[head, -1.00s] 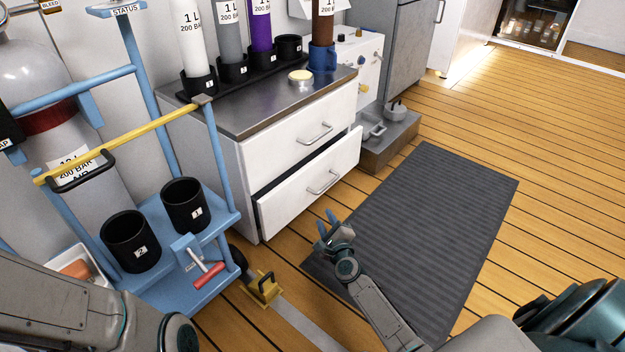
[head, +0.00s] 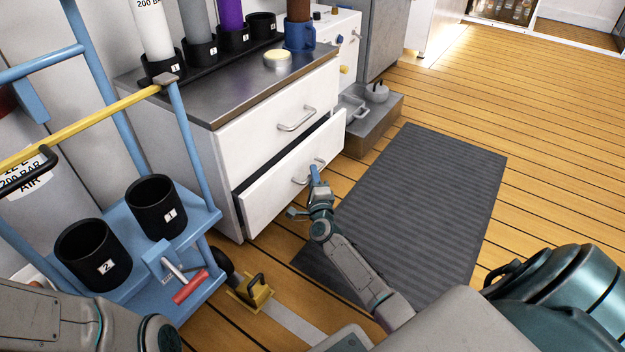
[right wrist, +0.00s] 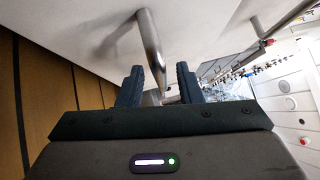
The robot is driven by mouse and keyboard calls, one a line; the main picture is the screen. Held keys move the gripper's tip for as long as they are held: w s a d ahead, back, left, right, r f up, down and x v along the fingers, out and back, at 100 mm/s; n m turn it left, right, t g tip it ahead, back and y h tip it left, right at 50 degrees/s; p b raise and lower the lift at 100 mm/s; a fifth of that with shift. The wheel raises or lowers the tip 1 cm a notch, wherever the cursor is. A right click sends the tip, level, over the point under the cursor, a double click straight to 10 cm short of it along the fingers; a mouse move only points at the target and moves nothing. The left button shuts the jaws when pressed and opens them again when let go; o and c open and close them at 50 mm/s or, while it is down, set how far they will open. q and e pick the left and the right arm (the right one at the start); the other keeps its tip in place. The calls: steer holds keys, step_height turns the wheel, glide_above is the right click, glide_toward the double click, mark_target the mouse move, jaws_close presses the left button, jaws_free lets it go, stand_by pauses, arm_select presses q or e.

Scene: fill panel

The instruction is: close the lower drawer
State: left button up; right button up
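The lower drawer (head: 285,190) of the white cabinet is partly open. Its front stands out from the cabinet, with a dark gap along its top edge. Its bar handle (head: 301,181) is partly hidden behind my right gripper (head: 304,194), which is in front of the drawer with its fingers apart. In the right wrist view, the handle bar (right wrist: 150,45) runs down between the two open fingers (right wrist: 160,88); I cannot tell whether they touch it. The upper drawer (head: 275,122) looks shut. My left arm shows at the lower left, but its gripper is out of view.
A blue cart (head: 190,235) with black cups stands left of the cabinet. A yellow-based clamp (head: 254,290) is on the floor beside it. A dark mat (head: 410,215) lies right of the drawer. A grey step with pots (head: 375,118) stands beyond the cabinet.

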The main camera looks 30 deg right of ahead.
mark_target(302, 170)
steer(key=shift+w+d, duration=0.2)
steer(key=shift+w, duration=0.25)
steer(key=shift+r, duration=0.1)
steer(key=shift+c, duration=0.2)
jaws_close()
steer(key=shift+w+a, duration=0.1)
steer(key=w, duration=0.1)
steer(key=w+a+b, duration=0.1)
steer(key=w, duration=0.1)
steer(key=shift+w+a, duration=0.2)
steer(key=shift+w, duration=0.05)
